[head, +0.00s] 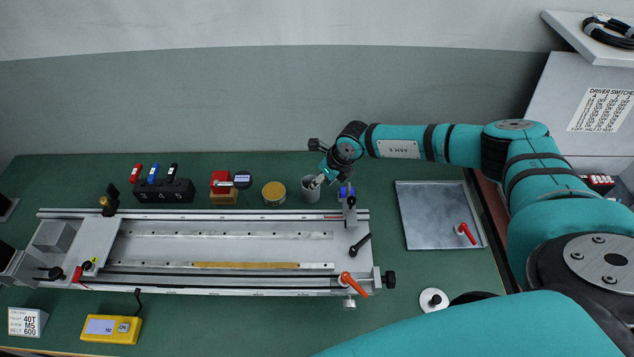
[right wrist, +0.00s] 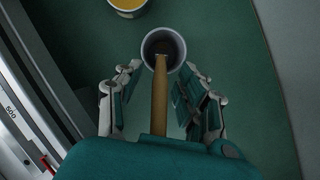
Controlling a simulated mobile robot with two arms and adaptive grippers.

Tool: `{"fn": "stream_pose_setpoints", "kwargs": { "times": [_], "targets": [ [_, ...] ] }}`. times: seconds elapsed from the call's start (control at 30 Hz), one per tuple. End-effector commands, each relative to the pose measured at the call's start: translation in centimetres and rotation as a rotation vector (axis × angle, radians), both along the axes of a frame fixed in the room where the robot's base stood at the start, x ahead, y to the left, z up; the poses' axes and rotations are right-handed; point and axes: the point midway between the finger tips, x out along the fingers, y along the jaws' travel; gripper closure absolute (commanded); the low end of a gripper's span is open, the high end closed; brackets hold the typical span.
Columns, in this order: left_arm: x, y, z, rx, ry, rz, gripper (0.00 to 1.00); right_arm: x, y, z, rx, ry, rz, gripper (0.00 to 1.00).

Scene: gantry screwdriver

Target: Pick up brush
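The brush (right wrist: 160,95) has a wooden handle and stands in a grey cup (right wrist: 150,44), its lower end hidden inside. The cup (head: 309,193) stands behind the gantry rail in the head view. My right gripper (right wrist: 160,98) is open, with one finger on each side of the handle and a visible gap to both. The handle's near end runs under the palm and is hidden. In the head view my right gripper (head: 325,176) is right at the cup, and I cannot make out the brush clearly. My left gripper is not in view.
A yellow-topped round tin (head: 273,193) stands left of the cup. The long metal gantry (head: 220,246) lies in front, with a bracket (head: 348,205) close by on the right. A metal tray (head: 435,225) holding an orange-handled lever is further right.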

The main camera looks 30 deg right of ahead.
Motion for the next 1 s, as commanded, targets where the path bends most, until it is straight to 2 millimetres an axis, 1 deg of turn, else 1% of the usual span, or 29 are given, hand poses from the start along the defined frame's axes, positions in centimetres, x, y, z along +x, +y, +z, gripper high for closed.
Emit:
{"fn": "stream_pose_setpoints", "kwargs": {
  "times": [0.03, 0.33, 0.6, 0.73, 0.87, 1.0],
  "targets": [
    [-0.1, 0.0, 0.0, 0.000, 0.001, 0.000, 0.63, 0.0, 0.0, 0.0, 0.000, 0.000, 0.000, 0.61],
    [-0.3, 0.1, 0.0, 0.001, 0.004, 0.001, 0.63, 0.0, 0.0, 0.1, 0.000, 0.000, 0.000, 1.00],
    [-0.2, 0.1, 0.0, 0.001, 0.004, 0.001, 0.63, 0.0, 0.0, 0.1, 0.000, 0.000, 0.000, 1.00],
    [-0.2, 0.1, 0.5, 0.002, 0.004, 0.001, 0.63, 0.0, 0.0, 0.6, 0.000, -0.001, 0.000, 1.00],
    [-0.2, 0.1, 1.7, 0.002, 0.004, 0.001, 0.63, 0.0, 0.0, 2.1, 0.000, 0.000, -0.001, 1.00],
    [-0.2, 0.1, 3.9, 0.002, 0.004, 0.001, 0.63, 0.0, 0.0, 4.6, 0.001, -0.001, -0.001, 1.00]
  ]
}}
